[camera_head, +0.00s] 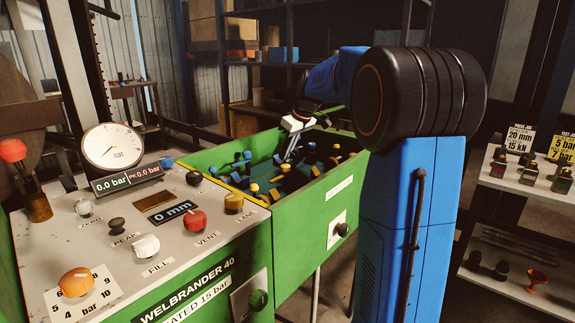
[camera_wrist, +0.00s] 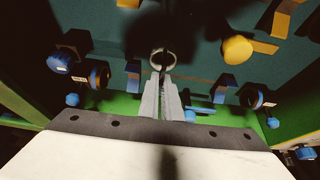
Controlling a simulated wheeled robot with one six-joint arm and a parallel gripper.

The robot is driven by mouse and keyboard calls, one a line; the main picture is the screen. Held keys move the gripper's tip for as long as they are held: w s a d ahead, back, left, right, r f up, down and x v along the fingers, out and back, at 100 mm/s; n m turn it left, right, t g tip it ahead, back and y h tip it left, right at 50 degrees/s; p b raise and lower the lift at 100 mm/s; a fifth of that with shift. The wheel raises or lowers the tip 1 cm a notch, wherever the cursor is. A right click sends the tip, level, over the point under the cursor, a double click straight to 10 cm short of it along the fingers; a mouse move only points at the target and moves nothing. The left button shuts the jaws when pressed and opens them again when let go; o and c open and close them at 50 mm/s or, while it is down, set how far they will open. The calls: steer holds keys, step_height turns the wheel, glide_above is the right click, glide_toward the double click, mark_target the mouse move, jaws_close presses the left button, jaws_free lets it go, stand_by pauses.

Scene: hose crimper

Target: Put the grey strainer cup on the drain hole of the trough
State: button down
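My gripper (camera_head: 288,155) reaches down into the green trough (camera_head: 318,205) in the head view. In the wrist view my gripper (camera_wrist: 165,78) has its two grey fingers close together, with only a thin gap. A small round pale-rimmed piece, which looks like the grey strainer cup (camera_wrist: 163,53), sits right at the fingertips, its near rim between them. It appears above the dark teal trough floor; I cannot tell whether it touches. The cup cannot be made out in the head view. I cannot make out the drain hole in either view.
Blue and yellow knobbed fittings crowd the trough, including a yellow knob (camera_wrist: 237,49) and a blue knob (camera_wrist: 60,61). The green control console (camera_head: 150,220) with a gauge stands at the left. A shelf (camera_head: 515,195) stands at the right.

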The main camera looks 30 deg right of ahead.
mark_target(287, 160)
steer(key=shift+f, duration=2.1)
steer(key=c, duration=2)
jaws_free()
steer(key=shift+r, duration=0.1)
steer(key=v, duration=1.2)
